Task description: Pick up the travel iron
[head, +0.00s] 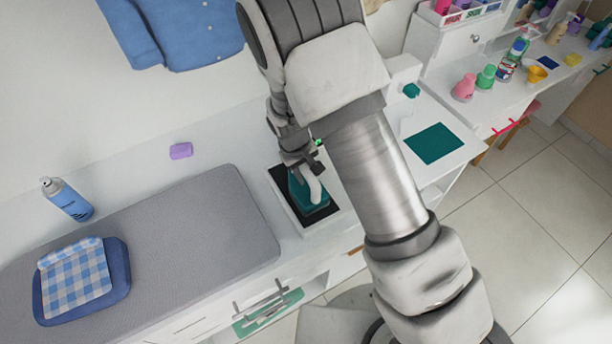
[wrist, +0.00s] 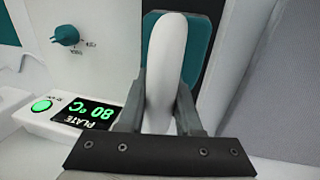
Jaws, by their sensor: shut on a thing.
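The travel iron (head: 306,194) has a teal body and a white curved handle. In the head view it rests on or just above a dark plate with a white frame (head: 322,218); I cannot tell if it touches. My gripper (head: 303,160) is above it, with its fingers on the handle. In the wrist view the white handle (wrist: 168,65) runs between the two fingers of my gripper (wrist: 160,110), which is shut on it. The teal body (wrist: 150,25) shows behind the handle, and much of it is hidden.
A display reading "PLATE 80 °C" (wrist: 95,115) with a green light is beside the gripper. A grey ironing pad (head: 205,225) lies left, with a blue tray (head: 122,280) and checkered cloth (head: 75,278). A spray can (head: 67,199) and purple block (head: 181,151) stand behind.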

